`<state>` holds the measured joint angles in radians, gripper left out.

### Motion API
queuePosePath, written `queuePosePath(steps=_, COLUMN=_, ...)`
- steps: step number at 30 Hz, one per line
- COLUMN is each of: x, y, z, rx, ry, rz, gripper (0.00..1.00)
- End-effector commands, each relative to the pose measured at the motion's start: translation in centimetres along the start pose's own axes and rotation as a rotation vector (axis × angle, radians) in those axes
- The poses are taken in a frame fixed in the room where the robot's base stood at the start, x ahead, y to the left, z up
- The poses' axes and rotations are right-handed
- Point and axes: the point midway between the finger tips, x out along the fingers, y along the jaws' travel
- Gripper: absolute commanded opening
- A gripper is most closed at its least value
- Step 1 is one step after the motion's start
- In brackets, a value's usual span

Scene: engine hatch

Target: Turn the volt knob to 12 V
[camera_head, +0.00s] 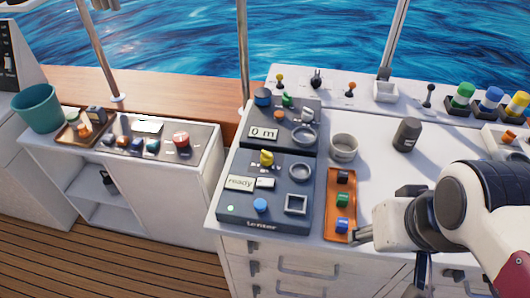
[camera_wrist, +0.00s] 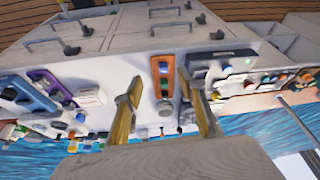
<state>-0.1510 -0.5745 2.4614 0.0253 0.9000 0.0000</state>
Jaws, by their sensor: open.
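A dark tester panel (camera_head: 277,220) lies on the white counter, with a "ready" display (camera_head: 240,183), a yellow knob (camera_head: 266,158), a blue round button (camera_head: 260,205), a round ring and a square frame. I cannot read a volt scale, so which control is the volt knob is not certain. My gripper (camera_head: 362,236) is right of the panel, beside the orange tray, touching no knob. In the wrist view my gripper (camera_wrist: 160,82) is open and empty, its two fingers apart. The panel shows there in part, behind the right finger (camera_wrist: 205,62).
An orange tray (camera_head: 333,233) with several coloured blocks lies between the panel and my gripper. Behind the panel is a second dark unit reading "0 m" (camera_head: 247,148). A grey cup (camera_head: 344,148) and a dark jar (camera_head: 407,134) stand on the counter. Small levers line the back ledge.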

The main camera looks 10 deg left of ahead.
Motion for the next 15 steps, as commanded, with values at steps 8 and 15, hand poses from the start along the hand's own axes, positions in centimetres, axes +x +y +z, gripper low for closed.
queuePosePath(steps=8, x=1.4, y=-6.1, z=-4.3, rx=0.003, ry=-0.023, rz=-0.150, gripper=0.41)
queuePosePath(steps=15, x=2.2, y=-12.7, z=-9.8, rx=0.033, ry=0.028, rz=-0.305, gripper=0.41)
